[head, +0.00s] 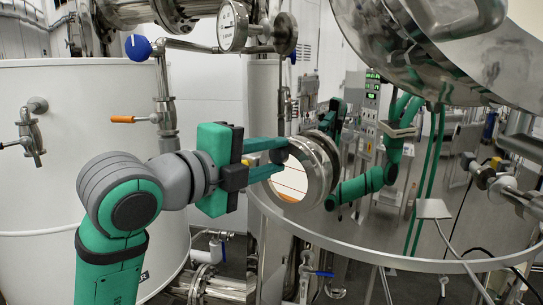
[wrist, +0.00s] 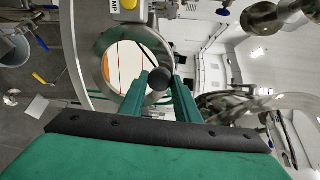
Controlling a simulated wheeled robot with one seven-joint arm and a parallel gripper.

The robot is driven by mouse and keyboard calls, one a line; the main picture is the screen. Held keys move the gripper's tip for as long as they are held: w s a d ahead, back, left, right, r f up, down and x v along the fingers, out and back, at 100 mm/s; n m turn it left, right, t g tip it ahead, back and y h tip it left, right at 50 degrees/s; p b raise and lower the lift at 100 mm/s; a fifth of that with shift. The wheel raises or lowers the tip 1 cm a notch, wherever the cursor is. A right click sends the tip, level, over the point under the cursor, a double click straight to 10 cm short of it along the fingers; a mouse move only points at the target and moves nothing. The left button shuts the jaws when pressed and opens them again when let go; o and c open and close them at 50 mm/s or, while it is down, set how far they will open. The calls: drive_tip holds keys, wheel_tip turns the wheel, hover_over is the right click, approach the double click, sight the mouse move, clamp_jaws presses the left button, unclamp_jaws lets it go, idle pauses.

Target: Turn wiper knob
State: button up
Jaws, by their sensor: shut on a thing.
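The wiper knob (wrist: 158,79) is small, round and black. It sits in front of a round sight glass (wrist: 121,63) with a steel rim. In the head view the sight glass flange (head: 319,166) stands out from the shiny steel tank (head: 390,238). My gripper (head: 281,157) reaches it from the left with its two green fingers level. In the wrist view my gripper (wrist: 162,82) is shut on the knob, one finger on either side. A thin dark wiper rod crosses the glass behind the knob. In the head view the fingers mostly hide the knob.
A pressure gauge (head: 233,25) and a blue ball-shaped valve handle (head: 138,47) are above my arm. An orange valve handle (head: 122,119) is at the left, before a white tank (head: 60,180). The steel tank mirrors my arm. A yellow-and-grey box (wrist: 127,8) is above the glass.

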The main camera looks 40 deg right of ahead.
drive_tip(key=shift+f+m, duration=0.25)
drive_tip(key=shift+m, duration=0.15)
idle(0.3)
drive_tip(key=o, duration=1)
drive_tip(key=shift+r, duration=0.1)
drive_tip(key=shift+a, duration=0.25)
drive_tip(key=v, duration=1)
drive_tip(key=shift+s+a, duration=0.15)
